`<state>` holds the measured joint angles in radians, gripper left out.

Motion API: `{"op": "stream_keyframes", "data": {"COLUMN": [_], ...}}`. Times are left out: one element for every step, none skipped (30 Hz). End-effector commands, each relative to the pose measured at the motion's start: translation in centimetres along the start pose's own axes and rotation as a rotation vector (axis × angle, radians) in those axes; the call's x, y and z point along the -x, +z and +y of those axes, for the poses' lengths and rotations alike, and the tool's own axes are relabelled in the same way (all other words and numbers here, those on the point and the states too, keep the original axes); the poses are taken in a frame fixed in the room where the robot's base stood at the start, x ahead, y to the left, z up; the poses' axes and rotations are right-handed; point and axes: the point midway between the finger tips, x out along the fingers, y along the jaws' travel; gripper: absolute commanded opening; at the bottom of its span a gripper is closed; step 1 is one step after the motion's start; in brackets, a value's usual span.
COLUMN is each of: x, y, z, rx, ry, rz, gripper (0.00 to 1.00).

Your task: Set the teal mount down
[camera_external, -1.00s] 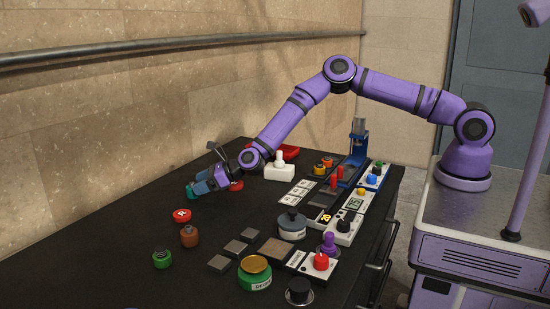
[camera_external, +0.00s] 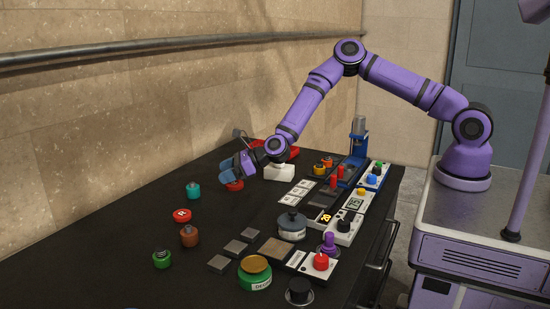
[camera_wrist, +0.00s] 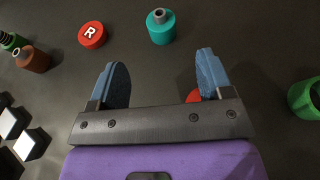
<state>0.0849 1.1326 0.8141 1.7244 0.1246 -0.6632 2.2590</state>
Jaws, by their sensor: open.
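The teal mount (camera_external: 193,190) stands upright on the black table toward its left side, apart from everything around it. In the wrist view the teal mount (camera_wrist: 161,28) stands beyond my fingertips, with its grey stud up. My gripper (camera_external: 238,166) is open and empty, to the right of and behind the mount in the external view.
A red "R" button (camera_external: 182,215), a brown mount (camera_external: 189,237) and a green mount (camera_external: 161,259) stand near the teal mount. Another green piece (camera_wrist: 305,98) is at the right of the wrist view. Grey plates and control boxes fill the table's right side.

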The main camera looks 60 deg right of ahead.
Motion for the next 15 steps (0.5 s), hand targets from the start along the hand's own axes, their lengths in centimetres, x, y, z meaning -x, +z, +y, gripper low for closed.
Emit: {"op": "stream_keyframes", "data": {"x": [0.5, 0.9, 1.5, 2.1, 2.7, 3.6, 4.3, 5.1, 6.1, 6.8, 7.6, 8.7, 9.5, 10.4, 11.5], "y": [0.8, 1.2, 1.8, 2.3, 2.8, 3.5, 4.1, 4.5, 5.2, 5.6, 6.0, 6.6, 7.0, 7.5, 8.0], "z": [0.0, -0.1, -0.1, -0.1, -0.2, -0.3, -0.4, -0.6, -0.7, -0.9, -1.0, -1.2, -1.4, -1.6, -1.9], "rx": [0.043, 0.076, 0.131, 0.178, 0.230, 0.304, 0.361, 0.418, 0.492, 0.547, 0.602, 0.674, 0.728, 0.781, 0.850], "ry": [0.008, 0.015, 0.025, 0.035, 0.045, 0.058, 0.068, 0.077, 0.090, 0.099, 0.109, 0.120, 0.128, 0.137, 0.147], "rz": [0.002, 0.006, 0.013, 0.019, 0.027, 0.039, 0.047, 0.057, 0.070, 0.080, 0.091, 0.105, 0.116, 0.126, 0.142], "gripper": [0.73, 0.73, 0.73, 0.73, 0.73, 0.73, 0.73, 0.73, 0.73, 0.73, 0.73, 0.73, 0.73, 0.73, 0.73]}}
